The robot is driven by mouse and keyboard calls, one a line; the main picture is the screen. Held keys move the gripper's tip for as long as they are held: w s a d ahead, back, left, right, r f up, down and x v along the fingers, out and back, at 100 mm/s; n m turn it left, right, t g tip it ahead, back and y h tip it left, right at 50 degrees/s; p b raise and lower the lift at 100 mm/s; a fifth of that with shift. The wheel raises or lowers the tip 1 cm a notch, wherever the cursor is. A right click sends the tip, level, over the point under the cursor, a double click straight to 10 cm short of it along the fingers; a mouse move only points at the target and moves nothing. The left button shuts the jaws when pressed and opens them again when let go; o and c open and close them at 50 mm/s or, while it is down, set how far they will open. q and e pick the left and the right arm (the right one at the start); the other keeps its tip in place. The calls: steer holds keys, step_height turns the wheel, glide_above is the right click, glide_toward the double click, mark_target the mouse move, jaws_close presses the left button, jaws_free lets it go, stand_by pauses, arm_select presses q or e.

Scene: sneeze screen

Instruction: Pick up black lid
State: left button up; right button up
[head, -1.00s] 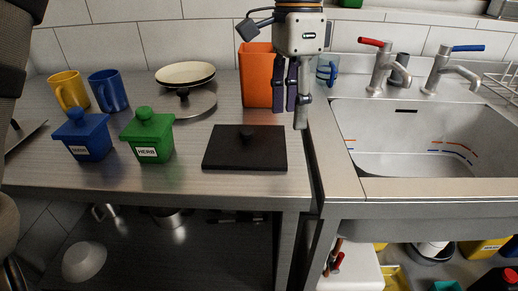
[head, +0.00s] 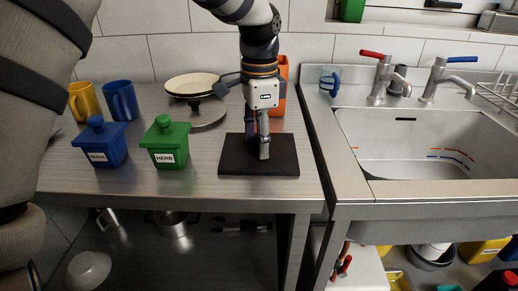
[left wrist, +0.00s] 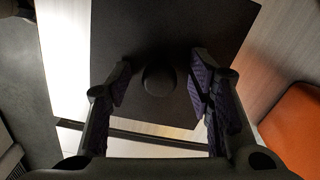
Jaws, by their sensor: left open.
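The black lid (head: 283,158) is a flat square plate lying on the steel counter near its front edge, left of the sink. My left gripper (head: 258,150) is low over the middle of the lid. In the left wrist view, the lid (left wrist: 200,28) fills the upper middle, and its round knob (left wrist: 159,80) sits between the two spread fingers of the left gripper (left wrist: 160,85). The fingers look apart from the knob. In the head view the gripper hides the knob. My right gripper does not show.
The sink (head: 420,145) is right.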

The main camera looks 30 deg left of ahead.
arm_select(q)
steer(key=c, duration=1.1)
steer(key=shift+o, duration=0.2)
steer(key=shift+r, duration=0.1)
